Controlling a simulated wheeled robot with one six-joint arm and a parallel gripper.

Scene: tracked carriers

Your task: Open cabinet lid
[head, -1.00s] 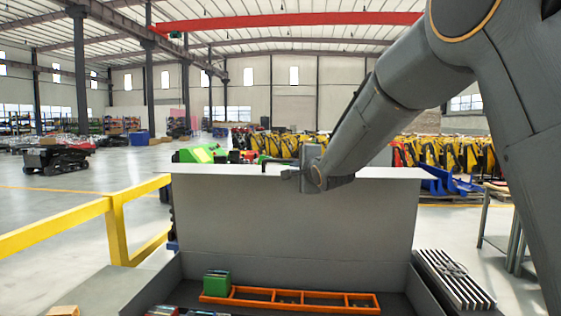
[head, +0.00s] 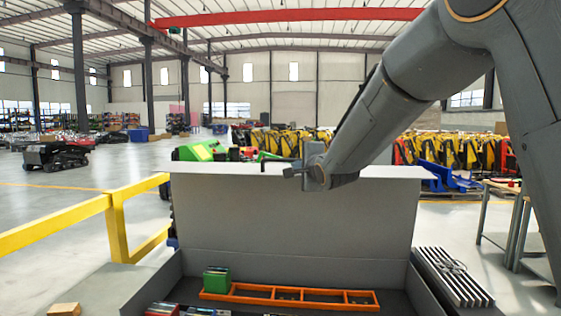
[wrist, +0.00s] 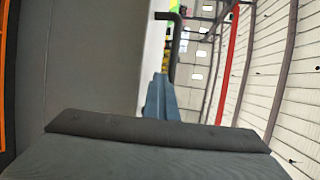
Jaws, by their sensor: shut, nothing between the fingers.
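The cabinet lid (head: 290,215) is a grey panel that stands raised, about upright, at the back of the open cabinet (head: 425,300). A dark bent handle (head: 264,164) shows at the lid's top edge; it also shows in the wrist view (wrist: 174,40). My gripper (head: 290,172) is at the top edge of the lid, close beside the handle. Its fingers (wrist: 160,95) are shut and empty in the wrist view, pointing toward the handle. I cannot tell whether they touch the lid or handle.
Inside the cabinet are an orange divided tray (head: 285,303) and a green box (head: 217,280). A yellow rail (head: 117,230) stands at the left. A ribbed grey part (head: 455,278) lies at the right. Yellow machines (head: 450,152) are far behind the lid.

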